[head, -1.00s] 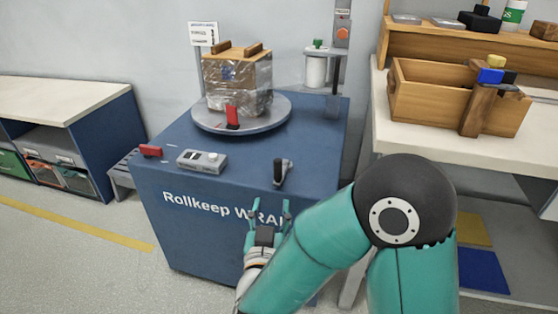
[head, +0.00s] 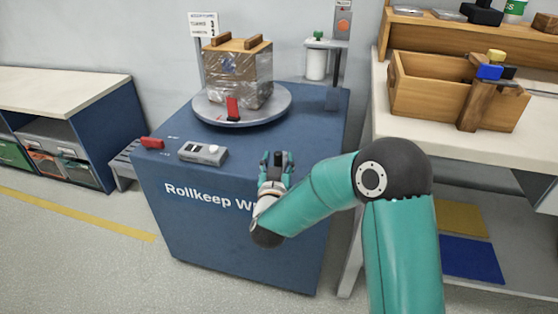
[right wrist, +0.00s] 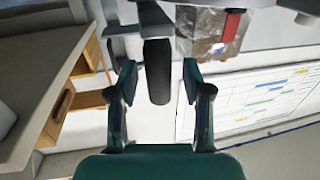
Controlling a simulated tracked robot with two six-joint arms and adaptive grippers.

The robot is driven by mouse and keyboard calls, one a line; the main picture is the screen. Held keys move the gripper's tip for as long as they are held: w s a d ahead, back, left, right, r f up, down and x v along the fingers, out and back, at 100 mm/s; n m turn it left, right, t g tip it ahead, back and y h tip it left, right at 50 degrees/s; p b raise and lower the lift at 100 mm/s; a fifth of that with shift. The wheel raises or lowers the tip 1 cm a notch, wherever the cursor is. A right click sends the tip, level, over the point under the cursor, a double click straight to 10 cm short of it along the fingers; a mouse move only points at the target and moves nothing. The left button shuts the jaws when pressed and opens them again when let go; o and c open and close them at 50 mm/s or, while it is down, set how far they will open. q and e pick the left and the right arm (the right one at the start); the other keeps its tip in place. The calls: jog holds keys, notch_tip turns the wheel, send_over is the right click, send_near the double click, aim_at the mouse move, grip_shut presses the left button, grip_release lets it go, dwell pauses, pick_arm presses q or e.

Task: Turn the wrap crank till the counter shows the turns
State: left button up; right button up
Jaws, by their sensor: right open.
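The blue wrap machine (head: 210,225) stands ahead of me, with a round grey turntable (head: 210,117) on top. A carton (head: 235,70) wrapped in clear film sits on the turntable. A small grey box with a white knob (head: 203,153) lies near the machine's front edge; I cannot read any counter number. My right gripper (head: 276,156) is at the machine's front right, where it largely hides the crank. In the right wrist view, the black crank handle (right wrist: 158,72) stands between the open fingertips of my right gripper (right wrist: 160,80), with gaps visible on both sides. My left gripper is out of view.
A red block-like part (head: 152,143) lies at the machine's left edge, and a red piece (head: 232,108) stands at the turntable's front. A post with a white film roll (head: 317,64) rises behind. A bench with a wooden box (head: 430,97) stands right, close to my arm.

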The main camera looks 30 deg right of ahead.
jog(key=shift+d, duration=0.1)
grip_shut()
dwell(0.3)
jog(key=shift+d, duration=0.1)
